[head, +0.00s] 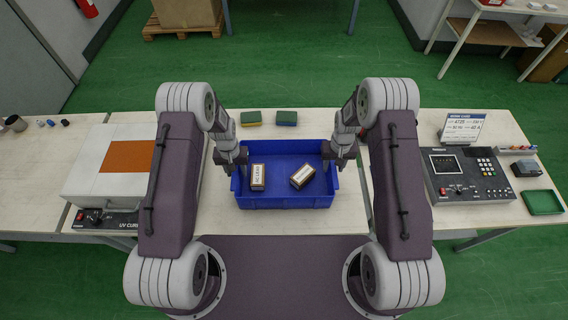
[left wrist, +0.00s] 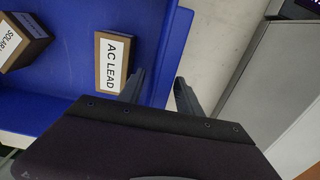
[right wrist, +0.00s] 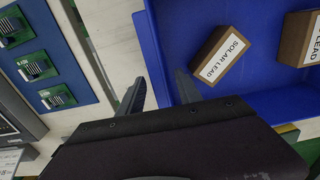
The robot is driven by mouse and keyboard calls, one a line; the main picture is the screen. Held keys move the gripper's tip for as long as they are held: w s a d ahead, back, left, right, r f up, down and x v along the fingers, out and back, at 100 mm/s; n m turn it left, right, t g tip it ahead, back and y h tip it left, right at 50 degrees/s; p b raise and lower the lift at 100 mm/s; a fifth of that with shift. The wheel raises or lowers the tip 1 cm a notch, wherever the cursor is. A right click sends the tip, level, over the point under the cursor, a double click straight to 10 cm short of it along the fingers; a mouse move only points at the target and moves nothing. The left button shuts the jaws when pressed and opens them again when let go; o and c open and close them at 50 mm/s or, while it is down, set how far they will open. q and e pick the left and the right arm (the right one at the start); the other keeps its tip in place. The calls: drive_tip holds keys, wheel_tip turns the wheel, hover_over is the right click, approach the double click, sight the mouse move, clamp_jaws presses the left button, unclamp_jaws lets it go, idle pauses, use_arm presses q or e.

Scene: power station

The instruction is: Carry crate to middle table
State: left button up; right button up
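The blue crate (head: 285,200) stands on the pale table in front of me, with a box labelled AC LEAD (head: 257,177) and a box labelled SOLAR LEAD (head: 302,176) inside. My left gripper (head: 239,160) is at the crate's left wall; in the left wrist view its fingers (left wrist: 160,85) are apart, one on each side of that wall (left wrist: 168,60). My right gripper (head: 337,155) is at the right wall; in the right wrist view its fingers (right wrist: 160,85) are apart, with the wall (right wrist: 150,45) between them. I cannot tell which table is the middle one.
A UV curing unit (head: 110,175) stands left of the crate and a control console (head: 468,175) right. Two sponges (head: 268,118) lie behind the crate. Another pale table (head: 290,30) is at the back, across green floor (head: 290,75). A pallet with a carton (head: 187,18) is back left.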

use_arm(q)
wheel_tip(320, 180, up, 12)
use_arm(e)
wheel_tip(320, 180, up, 12)
idle(0.8)
idle(0.3)
